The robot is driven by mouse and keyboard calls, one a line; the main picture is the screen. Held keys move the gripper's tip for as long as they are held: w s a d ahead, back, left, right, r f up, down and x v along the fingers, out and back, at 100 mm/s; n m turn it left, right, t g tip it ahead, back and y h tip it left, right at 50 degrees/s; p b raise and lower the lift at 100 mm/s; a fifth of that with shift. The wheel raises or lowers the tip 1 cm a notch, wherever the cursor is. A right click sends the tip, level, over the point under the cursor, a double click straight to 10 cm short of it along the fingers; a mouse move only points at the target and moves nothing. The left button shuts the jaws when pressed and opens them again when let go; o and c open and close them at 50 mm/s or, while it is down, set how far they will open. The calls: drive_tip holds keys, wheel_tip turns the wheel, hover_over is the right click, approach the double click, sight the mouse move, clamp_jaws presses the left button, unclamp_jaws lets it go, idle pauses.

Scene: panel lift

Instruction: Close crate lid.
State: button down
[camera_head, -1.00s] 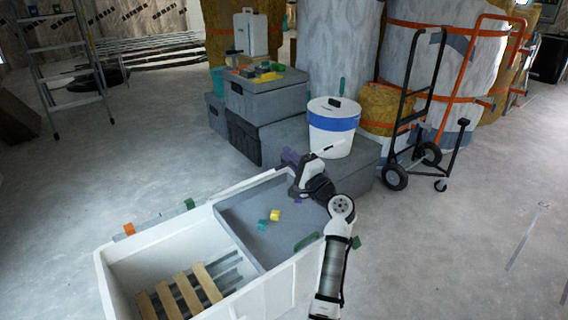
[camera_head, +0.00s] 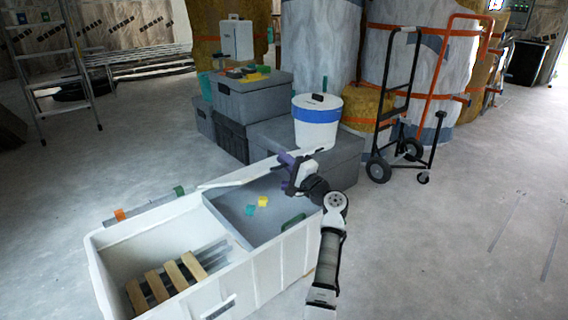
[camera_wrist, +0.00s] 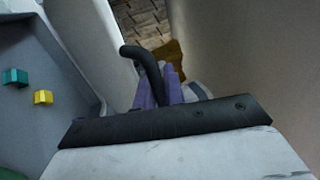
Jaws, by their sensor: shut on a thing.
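The white crate (camera_head: 270,268) stands open on the floor in the head view. Its left part holds wooden slats (camera_head: 168,283); its right part holds a grey tray-like compartment (camera_head: 235,222) with a teal block (camera_head: 250,210) and a yellow block (camera_head: 263,201). My gripper (camera_head: 288,160) is at the crate's far right corner. In the wrist view its purple fingers (camera_wrist: 160,88) are closed around a black curved handle (camera_wrist: 148,66). I cannot clearly tell the lid from the crate walls, nor what the handle is fixed to.
Grey boxes (camera_head: 250,100) stand behind the crate, one bearing a white bucket with a blue band (camera_head: 316,118). A black hand truck (camera_head: 400,120) stands at the right back and a stepladder (camera_head: 50,65) at the left. The floor on the right is clear.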

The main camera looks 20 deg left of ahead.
drive_tip(key=shift+d+r+t, duration=0.3)
drive_tip(key=shift+d+r, duration=0.15)
drive_tip(key=shift+r, duration=0.25)
drive_tip(key=c, duration=1.8)
unclamp_jaws()
drive_tip(key=shift+d+r, duration=0.1)
drive_tip(key=shift+r, duration=0.1)
drive_tip(key=shift+o, duration=0.2)
drive_tip(key=shift+f, duration=0.2)
drive_tip(key=shift+s+a+f, duration=0.1)
drive_tip(key=shift+a, duration=0.15)
wheel_tip(320, 180, up, 20)
drive_tip(key=p, duration=0.5)
drive_tip(key=shift+p, duration=0.35)
